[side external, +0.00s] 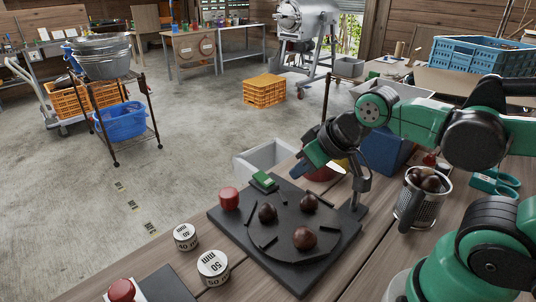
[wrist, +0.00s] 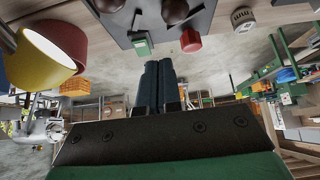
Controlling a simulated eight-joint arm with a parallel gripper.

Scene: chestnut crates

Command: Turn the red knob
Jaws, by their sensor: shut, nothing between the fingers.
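A red knob (side external: 229,198) stands at the left corner of a dark board (side external: 286,274) on the wooden table. It also shows in the wrist view (wrist: 190,42), above and right of the fingertips. A green block-like part (side external: 264,181) is fixed near the knob; it shows in the wrist view (wrist: 142,47) too. My gripper (side external: 300,170) is above the board's far edge, to the right of the red knob and apart from it. In the wrist view its dark blue fingers (wrist: 158,66) are together with nothing between them.
Several chestnuts (side external: 304,238) lie on the board. Two white weights (side external: 213,267) stand left of it. Another red round piece (side external: 121,290) is at the bottom left. A red cup (wrist: 66,38) and a yellow cup (wrist: 32,62) are close beside my gripper. A metal cup (side external: 409,207) holds chestnuts at right.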

